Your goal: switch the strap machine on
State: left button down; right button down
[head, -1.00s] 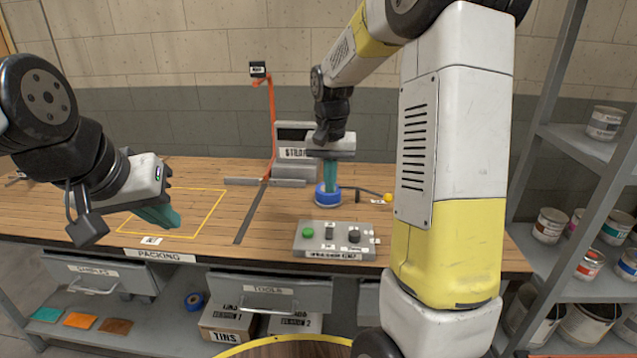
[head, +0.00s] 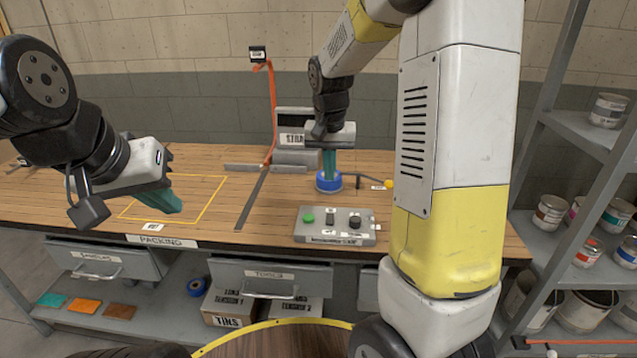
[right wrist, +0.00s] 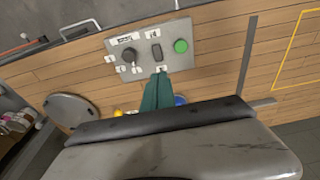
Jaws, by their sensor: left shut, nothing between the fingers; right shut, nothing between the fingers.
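The strap machine (head: 296,158) stands at the back of the bench, partly hidden behind my right gripper, with an orange strap (head: 272,110) rising beside it. A grey control box (head: 334,238) sits at the bench's front edge. It has a green button (head: 308,218), a dark rocker switch (head: 330,217) and a black knob (head: 355,221); the right wrist view also shows the rocker switch (right wrist: 156,53). My right gripper (head: 329,172) is shut and empty, pointing down by a blue tape roll (head: 328,184), behind the box. My left gripper (head: 172,206) is shut and empty over the packing area.
A yellow outlined square (head: 215,198) on the bench is bare. A cable with a yellow end (head: 388,184) lies right of the tape roll. Drawers (head: 270,278) are below the bench, and shelves of tins (head: 550,214) stand at the right.

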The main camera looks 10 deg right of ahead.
aim_at(329, 221)
jog(key=f, duration=0.4)
jog(key=w+f, duration=0.1)
jog(key=f, duration=0.3)
jog(key=w+f, duration=0.1)
jog(key=f, duration=0.4)
jog(key=shift+d+f, duration=0.1)
jog(key=shift+d, duration=0.2)
jog(key=shift+w+d+f+g, duration=0.15)
jog(key=shift+f+g, duration=0.25)
jog(key=shift+g, duration=0.2)
jog(key=shift+s+f, duration=0.1)
jog(key=shift+s, duration=0.2)
jog(key=shift+s+a, duration=0.35)
jog(key=shift+s, duration=0.3)
notch_tip(329, 221, up, 15)
